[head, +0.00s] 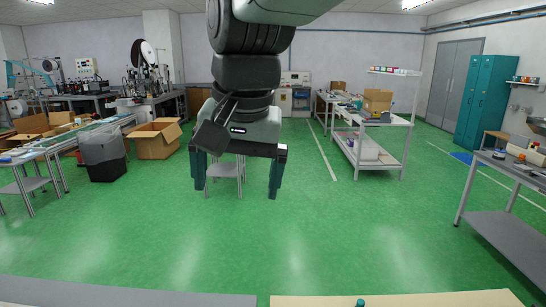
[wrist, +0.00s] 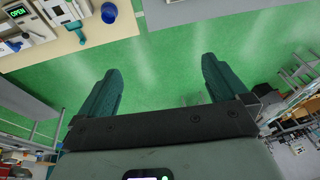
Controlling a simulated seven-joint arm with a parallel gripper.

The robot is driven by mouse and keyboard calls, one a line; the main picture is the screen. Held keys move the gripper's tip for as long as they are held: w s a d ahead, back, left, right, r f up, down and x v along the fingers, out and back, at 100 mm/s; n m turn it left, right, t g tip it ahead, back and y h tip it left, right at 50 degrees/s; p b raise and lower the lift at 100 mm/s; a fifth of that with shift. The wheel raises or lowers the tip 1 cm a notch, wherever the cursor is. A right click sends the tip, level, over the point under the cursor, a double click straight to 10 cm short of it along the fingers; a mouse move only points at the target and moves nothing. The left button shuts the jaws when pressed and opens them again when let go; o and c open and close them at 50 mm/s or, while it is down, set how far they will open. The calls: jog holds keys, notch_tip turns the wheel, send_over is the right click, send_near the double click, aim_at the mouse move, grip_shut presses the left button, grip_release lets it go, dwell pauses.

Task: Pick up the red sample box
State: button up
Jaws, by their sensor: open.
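My gripper (head: 236,190) hangs in the middle of the head view, fingers pointing down, open and empty above the green floor. In the wrist view, its two dark teal fingers (wrist: 161,70) stand wide apart with only floor between them. I cannot make out a red sample box for certain in either view. Small boxes, some reddish, stand on a raised shelf (head: 395,71) above the right-hand bench in the head view, but they are too small to identify.
A beige tabletop (head: 440,300) and a grey one (head: 120,292) edge the bottom of the head view. The wrist view shows a machine with an OPEN display (wrist: 20,15) and a blue cup (wrist: 71,25).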

jog(key=s+d+t, duration=0.1)
jog(key=s+d, duration=0.3)
jog(key=d, duration=0.5)
jog(key=shift+s+d, duration=0.35)
jog(key=shift+s, duration=0.05)
jog(key=shift+t+h, duration=0.7)
jog(key=shift+t, duration=0.1)
jog(key=s+d+f, duration=0.1)
jog(key=s+d, duration=0.1)
jog(key=s+d+f, duration=0.1)
jog(key=s+d, duration=0.1)
jog(key=s+d+f, duration=0.1)
jog(key=s+d, duration=0.1)
jog(key=d, duration=0.1)
jog(key=shift+s+d+f, duration=0.1)
jog(key=shift+s+f, duration=0.15)
jog(key=shift+s, duration=0.15)
jog(key=shift+c, duration=0.5)
jog(key=shift+s+d+f, duration=0.15)
jog(key=shift+s+f, duration=0.05)
jog(key=shift+s, duration=0.05)
jog(key=shift+c, duration=1.3)
